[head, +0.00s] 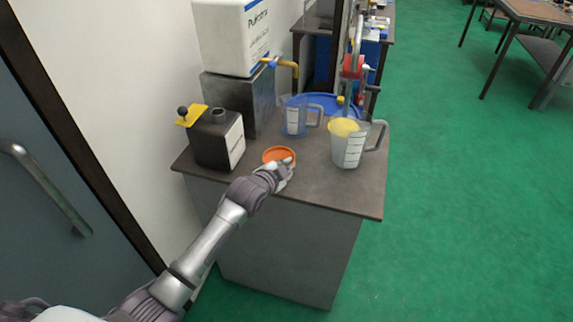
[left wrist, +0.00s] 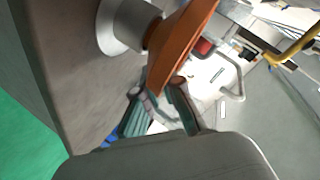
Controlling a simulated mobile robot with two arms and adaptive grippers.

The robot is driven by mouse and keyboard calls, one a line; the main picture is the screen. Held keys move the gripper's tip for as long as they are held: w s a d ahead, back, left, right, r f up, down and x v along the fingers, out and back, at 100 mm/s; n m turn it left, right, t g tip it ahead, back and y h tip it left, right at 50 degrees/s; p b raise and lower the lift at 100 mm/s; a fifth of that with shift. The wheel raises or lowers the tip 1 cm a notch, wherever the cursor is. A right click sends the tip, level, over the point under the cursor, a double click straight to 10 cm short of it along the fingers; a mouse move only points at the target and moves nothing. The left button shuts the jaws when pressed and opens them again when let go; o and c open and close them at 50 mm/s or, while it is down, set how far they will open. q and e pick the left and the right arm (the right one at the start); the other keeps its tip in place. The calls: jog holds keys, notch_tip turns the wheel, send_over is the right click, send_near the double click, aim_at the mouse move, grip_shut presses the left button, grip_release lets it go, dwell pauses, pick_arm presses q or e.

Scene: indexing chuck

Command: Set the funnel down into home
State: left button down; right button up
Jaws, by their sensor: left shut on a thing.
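The orange funnel (head: 279,154) is at the front of the grey bench in the head view, wide mouth up. My left gripper (head: 286,168) is shut on its near right rim. In the left wrist view, the funnel (left wrist: 182,42) appears sideways, with the fingertips (left wrist: 165,92) at its rim. Its narrow end meets a grey cylindrical holder (left wrist: 128,18) with a pale round base, which looks like home. I cannot tell how deep the spout sits in it. The holder is hidden in the head view. My right gripper is out of view.
A dark box with a yellow-flagged knob (head: 218,142) stands left of the funnel. A clear jug (head: 295,118) is behind it. A jug with yellow contents (head: 346,150) is at the right. A white canister (head: 232,38) sits on a grey block. The bench's front right is clear.

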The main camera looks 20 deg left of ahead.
pick_arm(q)
jog(key=shift+f, duration=0.2)
jog(key=c, duration=1.2)
grip_release()
jog(key=shift+c, duration=0.2)
jog(key=v, duration=1.2)
jog(key=s+a+f+n+g+y, duration=0.15)
jog(key=s+f, duration=0.35)
jog(key=f, duration=0.7)
jog(key=s+a+f+n+g, duration=0.2)
jog(key=s+f+g, duration=0.15)
jog(key=f, duration=0.75)
jog(key=s+a+f+n+g+y, duration=0.15)
jog(key=s+f, duration=0.35)
jog(key=f, duration=0.7)
jog(key=s+f+n+g, duration=0.1)
jog(key=s+f, duration=0.4)
jog(key=s, duration=0.6)
jog(key=s+f+n+g, duration=0.2)
jog(key=s+f, duration=0.4)
jog(key=s, duration=0.5)
jog(key=s+f+n+g, duration=0.1)
jog(key=s+f+g, duration=0.2)
jog(key=s, duration=0.9)
notch_tip(320, 180, down, 3)
jog(key=shift+d+f, duration=0.15)
jog(key=shift+d, duration=0.3)
